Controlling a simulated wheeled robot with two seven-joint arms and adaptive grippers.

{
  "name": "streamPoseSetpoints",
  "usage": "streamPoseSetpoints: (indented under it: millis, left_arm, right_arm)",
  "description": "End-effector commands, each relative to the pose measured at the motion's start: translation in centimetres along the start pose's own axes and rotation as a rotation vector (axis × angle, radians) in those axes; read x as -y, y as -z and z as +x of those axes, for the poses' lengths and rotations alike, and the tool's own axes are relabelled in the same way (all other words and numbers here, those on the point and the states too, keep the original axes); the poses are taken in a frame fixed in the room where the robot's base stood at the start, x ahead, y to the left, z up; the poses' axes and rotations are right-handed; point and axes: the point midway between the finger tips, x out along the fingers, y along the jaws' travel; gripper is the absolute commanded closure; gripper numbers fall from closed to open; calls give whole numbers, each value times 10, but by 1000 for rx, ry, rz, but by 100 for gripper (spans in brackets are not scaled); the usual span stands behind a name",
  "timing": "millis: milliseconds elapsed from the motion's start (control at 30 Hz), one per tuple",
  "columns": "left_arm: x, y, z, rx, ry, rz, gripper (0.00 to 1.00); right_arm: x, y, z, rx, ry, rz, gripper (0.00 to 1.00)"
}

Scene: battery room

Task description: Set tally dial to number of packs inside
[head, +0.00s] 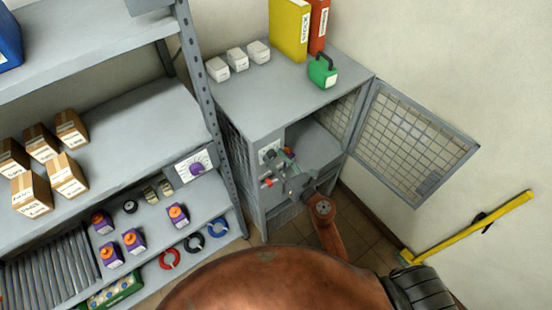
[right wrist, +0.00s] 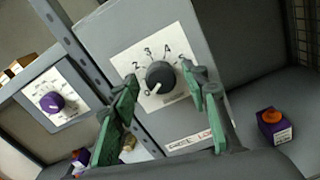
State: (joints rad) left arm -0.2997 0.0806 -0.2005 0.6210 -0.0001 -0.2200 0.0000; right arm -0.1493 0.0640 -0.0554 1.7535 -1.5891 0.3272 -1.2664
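The tally dial (right wrist: 161,76) is a dark round knob on a white numbered plate on the cabinet's grey front panel. Its white mark points to the lower left, seemingly near 0. The dial also shows in the head view (head: 269,153). My right gripper (right wrist: 160,86) is open, its green-padded fingers on either side of the dial in the picture; contact cannot be told. It shows small in the head view (head: 294,182). One purple pack with an orange cap (right wrist: 274,126) stands inside the cabinet (head: 225,92); other interior parts are hidden. My left gripper is out of view.
The cabinet's mesh door (head: 415,140) stands open to the right. A shelf unit (head: 120,105) at left holds boxes, more purple packs (head: 133,240) and a purple dial (head: 197,169).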

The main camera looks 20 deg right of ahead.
Motion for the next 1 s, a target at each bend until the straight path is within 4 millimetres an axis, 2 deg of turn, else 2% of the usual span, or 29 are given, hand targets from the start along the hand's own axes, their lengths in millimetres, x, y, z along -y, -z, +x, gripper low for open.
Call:
streamPoseSetpoints:
  millis: [67,533,767,1000]
  left_arm:
    - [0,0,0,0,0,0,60]
    - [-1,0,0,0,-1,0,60]
    - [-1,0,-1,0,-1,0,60]
    - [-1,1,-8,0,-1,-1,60]
  right_arm:
    - [0,0,0,0,0,0,65]
    - [0,0,0,0,0,1,98]
    - [0,0,0,-1,0,23,98]
    - [0,-1,0,-1,0,138,98]
